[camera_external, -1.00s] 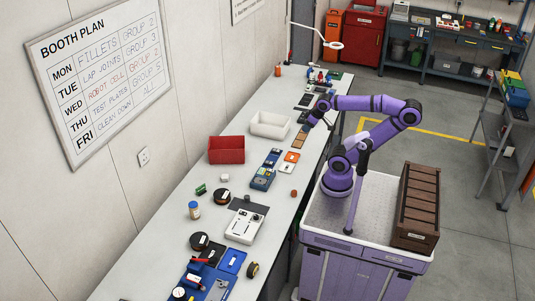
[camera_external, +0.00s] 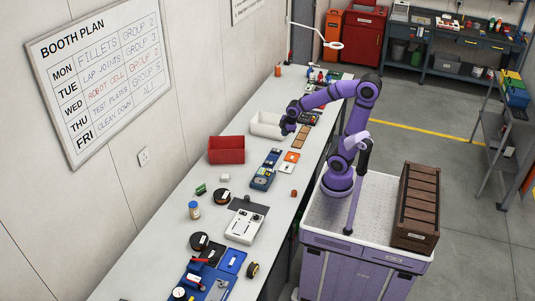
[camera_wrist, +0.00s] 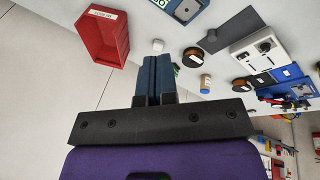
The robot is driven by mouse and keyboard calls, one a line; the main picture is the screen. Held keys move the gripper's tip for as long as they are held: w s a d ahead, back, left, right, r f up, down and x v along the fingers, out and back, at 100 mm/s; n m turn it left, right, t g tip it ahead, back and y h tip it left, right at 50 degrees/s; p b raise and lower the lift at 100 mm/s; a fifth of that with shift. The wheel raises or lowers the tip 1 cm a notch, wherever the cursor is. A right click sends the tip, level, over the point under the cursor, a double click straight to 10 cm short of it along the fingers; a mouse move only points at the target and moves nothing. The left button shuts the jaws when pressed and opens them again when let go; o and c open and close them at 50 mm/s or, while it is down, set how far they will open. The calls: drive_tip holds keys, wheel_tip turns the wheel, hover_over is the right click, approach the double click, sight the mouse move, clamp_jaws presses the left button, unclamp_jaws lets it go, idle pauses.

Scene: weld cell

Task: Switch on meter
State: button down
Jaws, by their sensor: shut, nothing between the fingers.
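A blue hand-held device with a round dial, which looks like the meter (camera_external: 262,180), lies on the bench right of the red bin. It shows partly, cut by the top edge, in the wrist view (camera_wrist: 187,9). Whether it is on cannot be told. My gripper (camera_external: 288,127) is above the bench beside the white bin, farther along the bench than the meter and apart from it. In the wrist view its blue fingers (camera_wrist: 153,70) are together and empty.
A red bin (camera_external: 227,157) and a white bin (camera_external: 257,122) stand along the wall side. A white box with knobs (camera_external: 246,226) lies nearer the camera, with dark spools, a small bottle (camera_external: 194,210) and blue trays around it. Bare bench lies along the wall.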

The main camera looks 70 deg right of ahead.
drive_tip(key=w+d+f+n+g, duration=0.1)
drive_tip(key=w+d+f+n, duration=0.1)
drive_tip(key=w+f+n, duration=0.45)
drive_tip(key=n, duration=0.3)
hover_over(268, 169)
drive_tip(key=s, duration=0.3)
drive_tip(key=s+a+x, duration=0.1)
drive_tip(key=s+x, duration=0.1)
drive_tip(key=x, duration=0.7)
drive_tip(key=shift+w+d+f+g+y, duration=0.2)
drive_tip(key=shift+w+d+g+y, duration=0.05)
drive_tip(key=shift+g+y, duration=0.15)
drive_tip(key=shift+f, duration=0.15)
drive_tip(key=f, duration=0.4)
drive_tip(key=w+f, duration=0.1)
drive_tip(key=f, duration=0.4)
drive_tip(key=w+f, duration=0.1)
drive_tip(key=f, duration=0.3)
drive_tip(key=shift+f, duration=0.3)
